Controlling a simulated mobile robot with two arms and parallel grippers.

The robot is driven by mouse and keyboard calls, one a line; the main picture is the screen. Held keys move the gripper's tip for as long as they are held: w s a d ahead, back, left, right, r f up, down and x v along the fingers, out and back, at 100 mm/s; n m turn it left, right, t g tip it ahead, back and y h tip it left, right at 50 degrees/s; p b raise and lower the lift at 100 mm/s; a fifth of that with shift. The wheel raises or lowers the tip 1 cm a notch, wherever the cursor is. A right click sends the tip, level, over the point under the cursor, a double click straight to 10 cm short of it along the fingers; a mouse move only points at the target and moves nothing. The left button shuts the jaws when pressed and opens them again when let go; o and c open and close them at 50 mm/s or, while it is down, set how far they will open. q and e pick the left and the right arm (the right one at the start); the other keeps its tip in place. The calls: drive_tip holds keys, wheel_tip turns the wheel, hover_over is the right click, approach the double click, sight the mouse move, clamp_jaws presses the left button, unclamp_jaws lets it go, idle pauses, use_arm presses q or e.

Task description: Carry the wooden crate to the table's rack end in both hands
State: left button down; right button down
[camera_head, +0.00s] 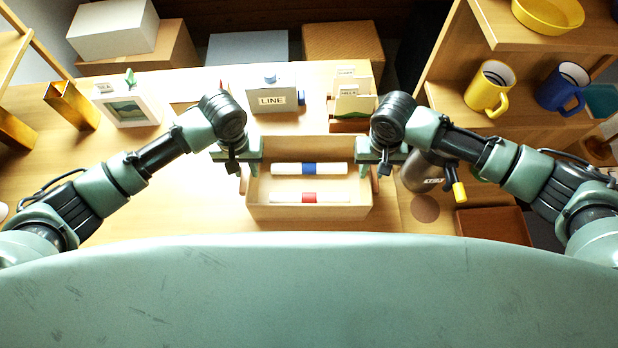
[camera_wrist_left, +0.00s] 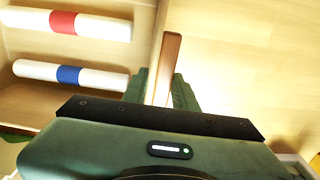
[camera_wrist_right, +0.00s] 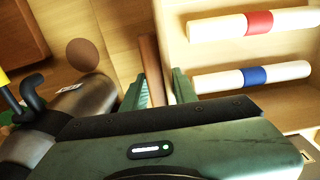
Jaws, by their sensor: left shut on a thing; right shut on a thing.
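The wooden crate (camera_head: 310,212) sits in the middle of the head view, in front of my body. It holds two white rolls, one with a blue band (camera_head: 309,169) and one with a red band (camera_head: 309,197). My left gripper (camera_head: 240,165) is shut on the crate's left handle, a brown bar that shows between the fingers in the left wrist view (camera_wrist_left: 168,60). My right gripper (camera_head: 378,165) is shut on the right handle, which shows in the right wrist view (camera_wrist_right: 152,65). I cannot tell whether the crate touches the table (camera_head: 170,205).
A box labelled LINE (camera_head: 272,98) and a card holder (camera_head: 351,108) stand behind the crate. A shelf with a yellow mug (camera_head: 489,88) and a blue mug (camera_head: 562,88) is at right. The table left of the crate is clear.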

use_arm(q)
drive_tip(key=shift+w+r, duration=0.1)
drive_tip(key=shift+r, duration=0.05)
use_arm(e)
drive_tip(key=shift+w+r, duration=0.1)
drive_tip(key=shift+r, duration=0.1)
